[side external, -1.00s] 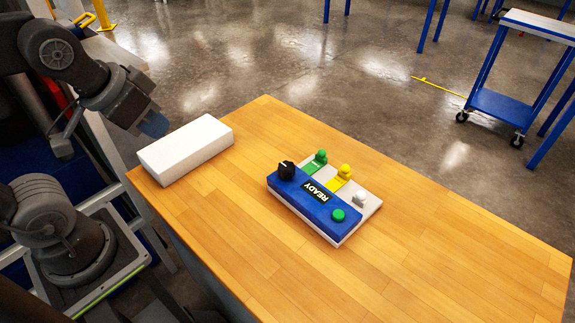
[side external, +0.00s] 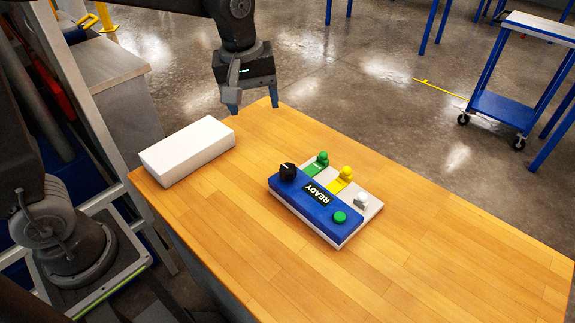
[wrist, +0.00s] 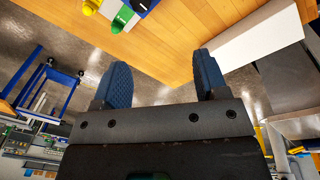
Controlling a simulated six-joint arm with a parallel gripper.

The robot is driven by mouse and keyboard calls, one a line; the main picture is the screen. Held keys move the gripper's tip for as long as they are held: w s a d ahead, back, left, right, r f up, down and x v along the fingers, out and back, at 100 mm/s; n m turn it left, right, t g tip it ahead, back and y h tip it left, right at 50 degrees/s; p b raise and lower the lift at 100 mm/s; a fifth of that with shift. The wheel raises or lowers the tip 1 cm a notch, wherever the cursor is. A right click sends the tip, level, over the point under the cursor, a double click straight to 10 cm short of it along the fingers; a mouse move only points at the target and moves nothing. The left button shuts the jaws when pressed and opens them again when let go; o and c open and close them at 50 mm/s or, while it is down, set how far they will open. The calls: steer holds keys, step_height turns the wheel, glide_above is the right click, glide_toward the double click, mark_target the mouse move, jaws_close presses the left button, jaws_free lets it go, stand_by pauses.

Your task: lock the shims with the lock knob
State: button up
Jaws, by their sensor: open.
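The black lock knob (side external: 287,171) stands on the left end of a blue panel (side external: 312,202) labelled READY, which also has a green button (side external: 340,217). Behind the panel, on a pale base, are a green shim (side external: 321,160), a yellow shim (side external: 345,176) and a white shim (side external: 361,201), each with a knobbed grip. In the wrist view the green shim (wrist: 124,17) and yellow shim (wrist: 91,6) show at the top edge. My gripper (side external: 253,105) is open and empty, above the table's far left corner, apart from the knob. The wrist view shows its two blue fingers (wrist: 157,88) spread.
A white block (side external: 187,150) lies at the left edge of the wooden table (side external: 440,240), left of the panel. The table's right and front parts are clear. A blue cart (side external: 505,85) stands on the floor beyond.

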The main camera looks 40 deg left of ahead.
mark_target(287, 168)
steer(key=w+d+f+n+g, duration=0.2)
steer(key=w+d+f+n, duration=0.15)
steer(key=w+f, duration=0.25)
steer(key=shift+n, duration=0.35)
steer(key=f, duration=1.3)
steer(key=shift+w+a+f, duration=0.1)
steer(key=shift+a+f, duration=0.2)
steer(key=shift+a, duration=0.1)
steer(key=shift+c, duration=0.2)
steer(key=c, duration=0.9)
